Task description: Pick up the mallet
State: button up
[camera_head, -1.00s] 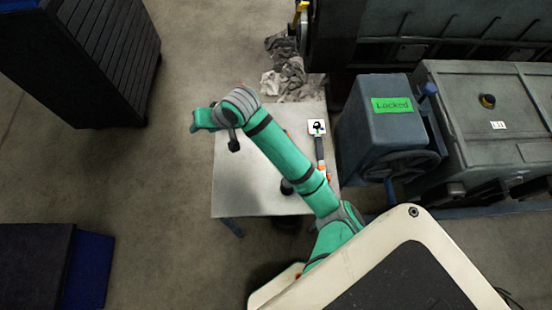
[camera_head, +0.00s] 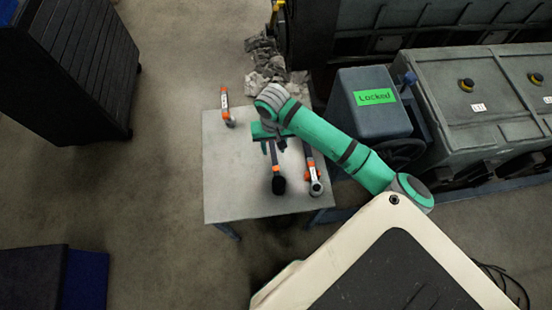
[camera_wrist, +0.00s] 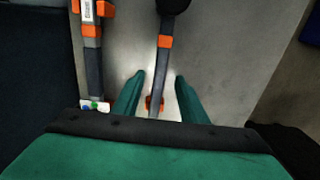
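The mallet (camera_head: 278,184) lies on the table with its dark head towards the front edge and its orange-banded handle running up under my gripper (camera_head: 271,144). In the wrist view, the mallet's handle (camera_wrist: 161,62) passes between my two fingers, and the dark head is at the top edge, partly cut off. My gripper (camera_wrist: 160,76) is open, with one finger on each side of the handle and visible gaps to both. I cannot tell how far above the table the fingertips are.
The pale table (camera_head: 232,185) also holds an orange-and-dark tool (camera_head: 313,174) right of the mallet and another orange tool (camera_head: 227,108) at the back left. A blue-grey box labelled Locked (camera_head: 370,112) stands right of the table. Crumpled rags (camera_head: 268,65) lie behind it.

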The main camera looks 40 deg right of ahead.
aim_at(274, 154)
jog(key=shift+f, duration=2.75)
grip_shut()
